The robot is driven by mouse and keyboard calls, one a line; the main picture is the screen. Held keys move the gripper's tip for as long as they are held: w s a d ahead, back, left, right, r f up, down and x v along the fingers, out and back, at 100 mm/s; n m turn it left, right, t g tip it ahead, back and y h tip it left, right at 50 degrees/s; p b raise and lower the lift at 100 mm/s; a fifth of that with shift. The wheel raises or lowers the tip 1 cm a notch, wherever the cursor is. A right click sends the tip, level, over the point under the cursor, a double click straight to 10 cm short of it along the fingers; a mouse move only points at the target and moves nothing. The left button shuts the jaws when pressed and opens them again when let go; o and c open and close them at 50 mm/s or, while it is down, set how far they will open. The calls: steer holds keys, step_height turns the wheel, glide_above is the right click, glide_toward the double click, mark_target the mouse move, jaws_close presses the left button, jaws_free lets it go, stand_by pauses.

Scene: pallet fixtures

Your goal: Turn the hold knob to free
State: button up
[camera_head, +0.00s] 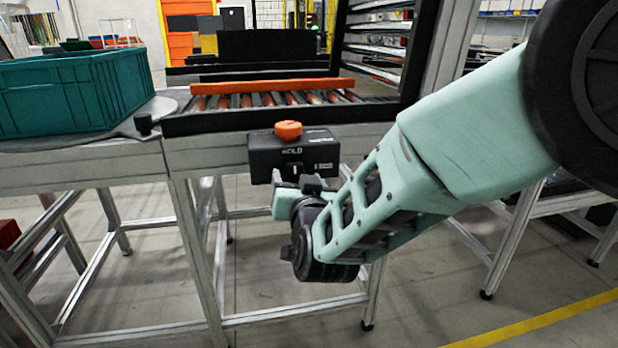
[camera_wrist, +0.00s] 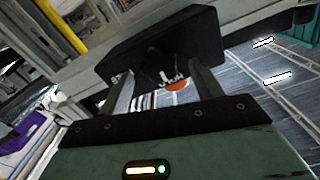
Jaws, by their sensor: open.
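The orange hold knob (camera_head: 288,130) sits on top of a black box (camera_head: 320,152) fixed to the front of the table frame. The box face carries the word HOLD and a small white mark. My gripper (camera_head: 302,182) is just below and in front of the box, apart from the knob. In the wrist view my gripper (camera_wrist: 163,80) is open, its two fingers apart with nothing held between them. The black box (camera_wrist: 165,45) fills the space beyond the fingers, and a sliver of the orange knob (camera_wrist: 176,85) shows between them. Exact finger contact with the box is unclear.
A roller conveyor (camera_head: 270,100) with an orange bar (camera_head: 270,86) lies behind the box. A teal crate (camera_head: 70,92) stands on the table at left, with a small black cylinder (camera_head: 143,123) beside it. Open floor lies in front of the frame.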

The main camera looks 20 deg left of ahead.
steer(key=shift+w+a, duration=0.35)
steer(key=shift+w, duration=0.3)
steer(key=c, duration=1)
